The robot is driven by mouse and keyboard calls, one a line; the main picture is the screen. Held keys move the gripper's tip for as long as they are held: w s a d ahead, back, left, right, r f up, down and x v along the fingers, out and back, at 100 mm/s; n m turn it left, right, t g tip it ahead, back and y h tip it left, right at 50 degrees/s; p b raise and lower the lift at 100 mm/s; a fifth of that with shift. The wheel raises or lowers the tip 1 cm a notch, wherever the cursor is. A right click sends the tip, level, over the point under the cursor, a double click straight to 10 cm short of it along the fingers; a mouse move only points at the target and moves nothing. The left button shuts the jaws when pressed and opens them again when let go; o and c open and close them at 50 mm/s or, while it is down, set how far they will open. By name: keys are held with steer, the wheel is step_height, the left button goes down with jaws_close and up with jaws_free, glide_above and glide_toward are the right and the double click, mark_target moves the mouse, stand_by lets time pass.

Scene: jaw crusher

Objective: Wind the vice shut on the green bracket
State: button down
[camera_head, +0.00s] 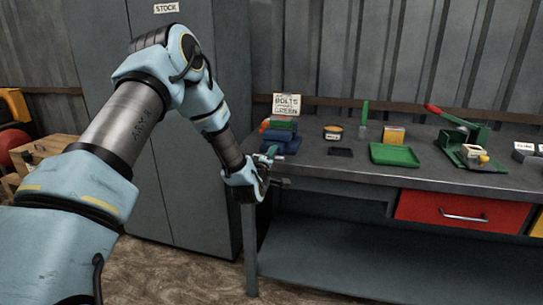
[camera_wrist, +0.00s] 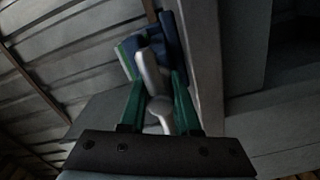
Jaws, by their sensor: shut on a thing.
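The blue vice (camera_head: 287,138) stands at the left end of the workbench. It also shows in the wrist view (camera_wrist: 173,42), beyond my fingers. My gripper (camera_head: 270,156) is at the bench's left front corner, at the near side of the vice. In the wrist view its two green fingers (camera_wrist: 159,88) are shut on the grey metal vice handle (camera_wrist: 150,72), whose rounded end lies between them. A green piece (camera_wrist: 128,52), probably the bracket, shows beside the blue body. I cannot tell whether the vice jaws touch it.
A "BOLTS" sign (camera_head: 287,104) stands behind the vice. To the right are a small round tin (camera_head: 333,132), a green tray (camera_head: 394,155) and a green press with a red lever (camera_head: 463,145). A red drawer (camera_head: 445,211) is under the bench top. A grey cabinet (camera_head: 170,200) stands to the left.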

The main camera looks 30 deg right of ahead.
steer(key=shift+f, duration=0.25)
steer(key=shift+f+m+b, duration=0.2)
steer(key=shift+m+b, duration=0.7)
steer(key=shift+b, duration=0.35)
steer(key=m+b, duration=0.2)
steer(key=b, duration=0.1)
steer(key=shift+f+m, duration=0.1)
steer(key=shift+m, duration=0.2)
steer(key=m+b, duration=0.6)
steer(key=shift+a+f, duration=0.1)
steer(key=shift+a, duration=0.05)
steer(key=m+b, duration=0.4)
steer(key=m, duration=0.1)
steer(key=shift+w+a+m+b, duration=0.1)
steer(key=shift+w+m+b, duration=0.05)
steer(key=shift+m+b, duration=0.25)
steer(key=shift+w+a+r+m+b, duration=0.1)
steer(key=shift+m+b, duration=0.45)
steer(key=shift+m, duration=0.35)
steer(key=shift+r+m+b, duration=0.1)
steer(key=shift+m+b, duration=0.45)
steer(key=shift+m, duration=0.35)
